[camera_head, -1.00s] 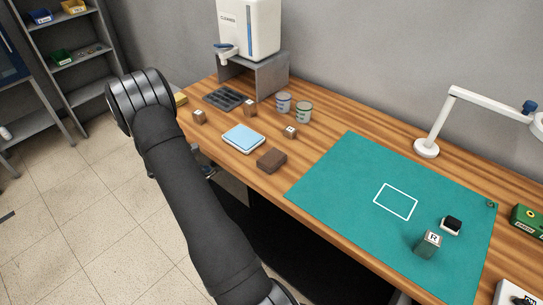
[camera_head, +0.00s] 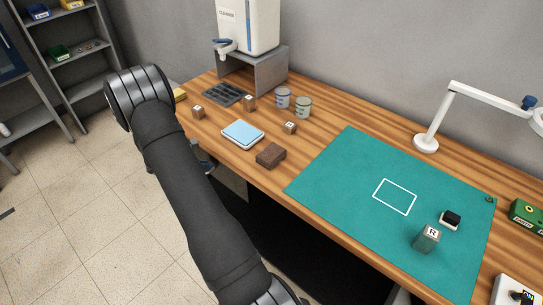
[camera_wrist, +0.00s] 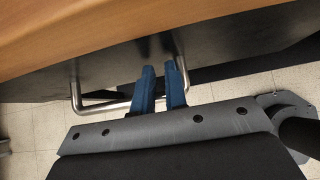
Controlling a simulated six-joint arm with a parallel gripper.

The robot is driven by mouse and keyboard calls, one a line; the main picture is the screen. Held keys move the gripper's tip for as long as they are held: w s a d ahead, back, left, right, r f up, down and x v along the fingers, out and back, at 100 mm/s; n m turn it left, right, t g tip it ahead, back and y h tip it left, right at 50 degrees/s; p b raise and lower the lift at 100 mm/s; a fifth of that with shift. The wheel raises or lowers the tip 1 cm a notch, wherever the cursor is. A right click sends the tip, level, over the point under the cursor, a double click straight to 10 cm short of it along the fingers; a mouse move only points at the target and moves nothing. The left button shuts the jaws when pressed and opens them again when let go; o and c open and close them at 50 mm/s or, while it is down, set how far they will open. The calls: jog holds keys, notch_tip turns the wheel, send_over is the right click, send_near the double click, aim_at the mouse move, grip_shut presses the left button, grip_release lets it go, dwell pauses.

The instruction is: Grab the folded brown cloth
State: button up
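The folded brown cloth (camera_head: 271,155) lies on the wooden bench near its front edge, between a light blue pad and the green mat. It does not show in the wrist view. My gripper shows in the wrist view (camera_wrist: 161,72) as two blue fingers with a gap between them and nothing held. The fingers are beside the bench's front edge, off the tabletop, over the floor side. In the head view my arm hides most of the gripper.
The light blue pad (camera_head: 243,134) lies left of the cloth. Small cubes (camera_head: 289,127) and two jars (camera_head: 303,107) stand behind. The green mat (camera_head: 340,165) is to the right. In the wrist view the bench edge (camera_wrist: 90,55) and a metal bar (camera_wrist: 110,104) are close to the fingers.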

jog(key=o, duration=0.8)
jog(key=shift+f, duration=0.1)
jog(key=shift+s+d, duration=0.1)
jog(key=shift+d, duration=0.05)
jog(key=shift+c, duration=0.6)
jog(key=shift+s+r, duration=0.2)
jog(key=shift+r, duration=0.15)
jog(key=shift+c, duration=0.8)
jog(key=o, duration=0.8)
jog(key=s+r+m, duration=0.1)
jog(key=r, duration=0.1)
jog(key=s+r+m+g, duration=0.1)
jog(key=r, duration=0.1)
jog(key=s+r, duration=0.2)
jog(key=shift+m+g+h, duration=0.3)
jog(key=shift+m, duration=0.1)
jog(key=shift+o, duration=0.2)
notch_tip(320, 180, up, 22)
jog(key=n+g+y, duration=0.2)
jog(key=n+y, duration=0.1)
jog(key=y, duration=0.1)
send_over(270, 153)
jog(key=s+a, duration=0.4)
jog(key=s, duration=0.1)
jog(key=x, duration=1.7)
jog(key=shift+w+a, duration=0.2)
jog(key=shift+a, duration=0.15)
